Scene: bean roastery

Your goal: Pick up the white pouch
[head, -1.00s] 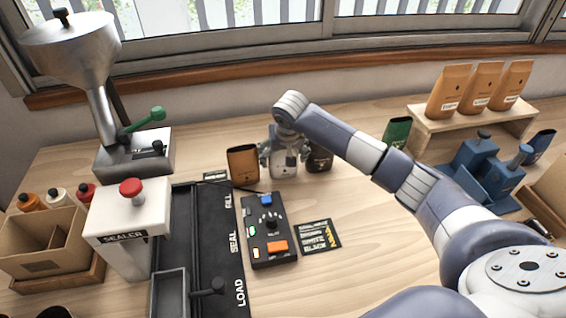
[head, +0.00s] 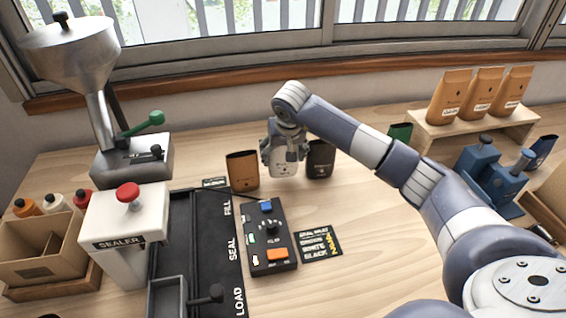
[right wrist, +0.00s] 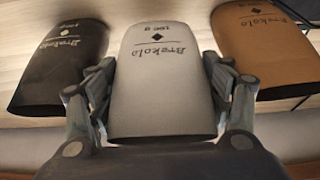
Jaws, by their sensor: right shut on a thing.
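The white pouch (head: 283,166) stands upright on the table between a brown pouch and a black pouch in the head view. In the right wrist view the white pouch (right wrist: 163,80) fills the middle, with its printed face showing. My right gripper (head: 284,150) is shut on the white pouch, one finger on each side. The fingers of the right gripper (right wrist: 163,90) also press along both sides of it in the wrist view. I cannot tell whether the pouch's base touches the table. My left gripper is not in view.
The brown pouch (head: 242,170) stands close on the left and the black pouch (head: 320,158) close on the right. A control box (head: 268,232) and card (head: 318,246) lie in front. The sealer (head: 125,220) is at left. A green pouch (head: 400,131) is behind my arm.

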